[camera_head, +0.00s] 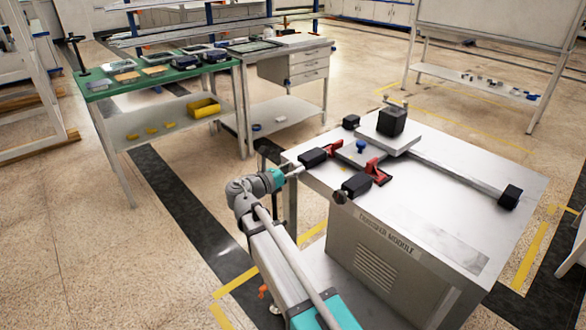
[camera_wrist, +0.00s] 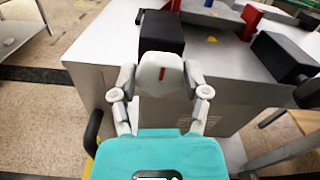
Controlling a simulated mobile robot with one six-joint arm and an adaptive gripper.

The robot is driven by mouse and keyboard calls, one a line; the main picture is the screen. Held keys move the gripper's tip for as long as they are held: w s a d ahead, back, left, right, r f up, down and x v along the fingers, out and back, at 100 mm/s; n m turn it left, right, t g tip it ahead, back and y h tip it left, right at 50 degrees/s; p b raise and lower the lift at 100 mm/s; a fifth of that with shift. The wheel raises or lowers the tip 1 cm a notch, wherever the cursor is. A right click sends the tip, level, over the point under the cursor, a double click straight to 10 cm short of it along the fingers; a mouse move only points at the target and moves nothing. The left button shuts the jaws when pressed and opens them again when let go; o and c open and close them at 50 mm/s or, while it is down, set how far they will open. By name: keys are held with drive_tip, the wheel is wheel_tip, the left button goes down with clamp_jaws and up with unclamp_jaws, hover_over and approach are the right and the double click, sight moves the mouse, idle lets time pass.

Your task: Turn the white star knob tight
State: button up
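The white star knob (camera_wrist: 163,74), with a red mark on its face, is at the near end of a black block (camera_wrist: 162,32) in the wrist view. My gripper (camera_wrist: 160,80) reaches around it, with one grey finger on the left and one on the right, both close to its sides. I cannot tell whether both fingers touch it. In the head view my gripper (camera_head: 295,172) is at the left edge of the transfer module table (camera_head: 440,215), at the same black block (camera_head: 313,158). There the knob is mostly hidden by my gripper.
A second black block (camera_head: 356,185) with a dark round end stands nearer along the edge. Red brackets (camera_head: 376,172), a blue knob (camera_head: 360,146) and a black cube (camera_head: 392,121) are on the table top. A green-topped bench (camera_head: 105,90) stands behind left.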

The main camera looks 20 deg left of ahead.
drive_tip(key=c, duration=0.4)
drive_tip(key=shift+c, duration=0.2)
